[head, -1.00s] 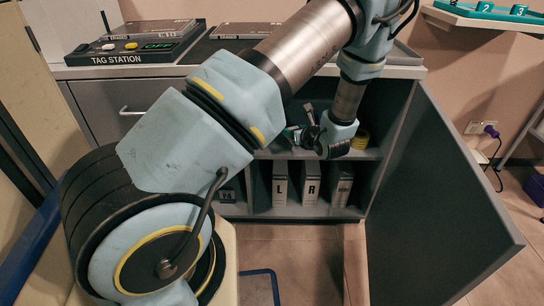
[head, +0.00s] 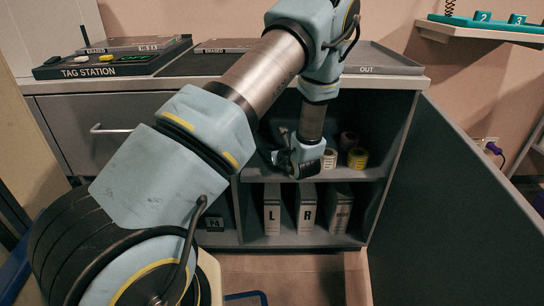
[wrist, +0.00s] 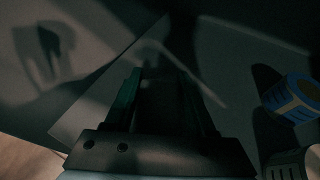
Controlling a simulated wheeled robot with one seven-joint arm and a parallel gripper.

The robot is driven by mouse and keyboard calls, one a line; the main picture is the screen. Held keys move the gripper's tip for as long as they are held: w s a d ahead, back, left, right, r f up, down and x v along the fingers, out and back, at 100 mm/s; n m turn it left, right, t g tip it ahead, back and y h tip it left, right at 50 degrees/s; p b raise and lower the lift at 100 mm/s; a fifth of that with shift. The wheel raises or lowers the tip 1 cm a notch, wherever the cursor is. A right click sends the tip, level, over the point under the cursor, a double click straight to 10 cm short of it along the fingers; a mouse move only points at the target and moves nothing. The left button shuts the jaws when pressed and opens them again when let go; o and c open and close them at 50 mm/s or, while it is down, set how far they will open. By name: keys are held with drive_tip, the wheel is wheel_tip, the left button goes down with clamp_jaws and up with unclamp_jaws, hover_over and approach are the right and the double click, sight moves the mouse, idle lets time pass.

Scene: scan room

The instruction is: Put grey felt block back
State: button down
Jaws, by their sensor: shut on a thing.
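My gripper (head: 284,160) is inside the open cabinet, low over the upper shelf (head: 258,174). In the wrist view, my gripper (wrist: 162,85) is shut on a dark block (wrist: 160,105), which I take to be the grey felt block. It is in deep shadow, so its colour and texture are hard to make out. A teal edge shows along the left finger. In the head view the block cannot be told apart from the dark fingers. I cannot tell whether it touches the shelf.
Tape rolls (head: 357,158) stand right of my gripper; a blue and yellow roll (wrist: 291,98) shows in the wrist view. Below are binders marked L (head: 272,212) and R (head: 306,212). The cabinet door (head: 440,190) stands open at right. The counter (head: 190,78) is overhead.

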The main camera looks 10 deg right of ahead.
drive_tip(key=shift+f, duration=0.6)
drive_tip(key=shift+f, duration=0.15)
drive_tip(key=shift+c, duration=1.2)
unclamp_jaws()
drive_tip(key=shift+s+r, duration=0.15)
drive_tip(key=shift+r, duration=0.1)
drive_tip(key=p+v, duration=0.2)
drive_tip(key=v, duration=0.9)
drive_tip(key=shift+s, duration=0.35)
